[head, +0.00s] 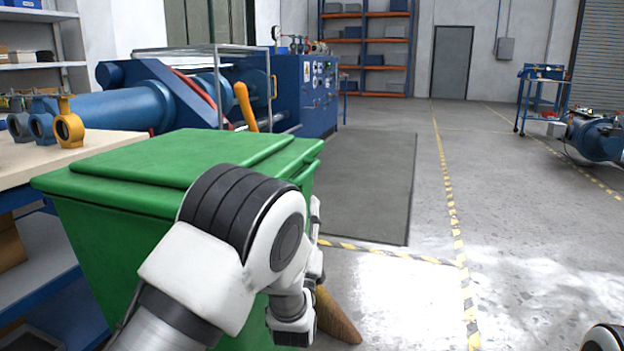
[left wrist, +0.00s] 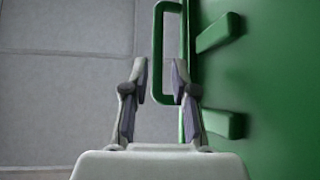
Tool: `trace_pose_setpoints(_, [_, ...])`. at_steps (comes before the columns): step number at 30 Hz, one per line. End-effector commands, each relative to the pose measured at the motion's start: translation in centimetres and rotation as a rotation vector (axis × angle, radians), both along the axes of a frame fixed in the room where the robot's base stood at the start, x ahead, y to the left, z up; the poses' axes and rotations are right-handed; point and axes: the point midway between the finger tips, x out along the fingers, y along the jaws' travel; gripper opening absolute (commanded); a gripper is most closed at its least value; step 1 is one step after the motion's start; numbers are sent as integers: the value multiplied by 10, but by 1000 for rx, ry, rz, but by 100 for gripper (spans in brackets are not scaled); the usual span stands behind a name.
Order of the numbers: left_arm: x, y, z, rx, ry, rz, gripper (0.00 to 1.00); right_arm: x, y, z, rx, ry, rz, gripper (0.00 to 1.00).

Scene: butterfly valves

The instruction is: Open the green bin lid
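The green bin (head: 95,235) stands at the left of the head view, and its lid (head: 185,155) lies flat and closed on top. My left arm reaches across the bin's front right part, and its gripper fingers cannot be made out there. In the left wrist view my left gripper (left wrist: 159,68) is open and empty. A green loop handle (left wrist: 158,45) beside the green bin surface (left wrist: 275,80) shows ahead of the fingers. Its long bar appears between the fingertips, and the right finger overlaps its lower end. I cannot tell the depth gap. My right gripper is not in view.
A workbench (head: 100,150) with small valves (head: 69,125) stands left of the bin. A broom with an orange handle (head: 245,103) and brown bristles (head: 335,318) is close to the bin's far right side. Blue machinery (head: 315,95) stands behind.

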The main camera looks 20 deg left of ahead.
Motion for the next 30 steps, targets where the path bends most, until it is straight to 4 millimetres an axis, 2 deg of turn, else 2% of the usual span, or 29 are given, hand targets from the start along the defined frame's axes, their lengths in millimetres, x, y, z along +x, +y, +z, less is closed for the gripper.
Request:
trace_pose_setpoints(5, [10, 2, 11, -2, -9, 0, 27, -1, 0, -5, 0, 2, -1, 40])
trace_pose_setpoints(15, [51, 9, 50, -2, -7, 0, 27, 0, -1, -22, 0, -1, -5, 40])
trace_pose_setpoints(23, [56, 10, 55, 1, -3, 0, 27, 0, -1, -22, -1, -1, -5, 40])
trace_pose_setpoints(24, [56, 10, 55, 1, -3, 0, 23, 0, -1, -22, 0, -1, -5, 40])
trace_pose_setpoints(26, [56, 10, 55, 1, -3, 0, 2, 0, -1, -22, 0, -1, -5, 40])
trace_pose_setpoints(30, [56, 10, 55, 1, -2, 0, 0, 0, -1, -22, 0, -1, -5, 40])
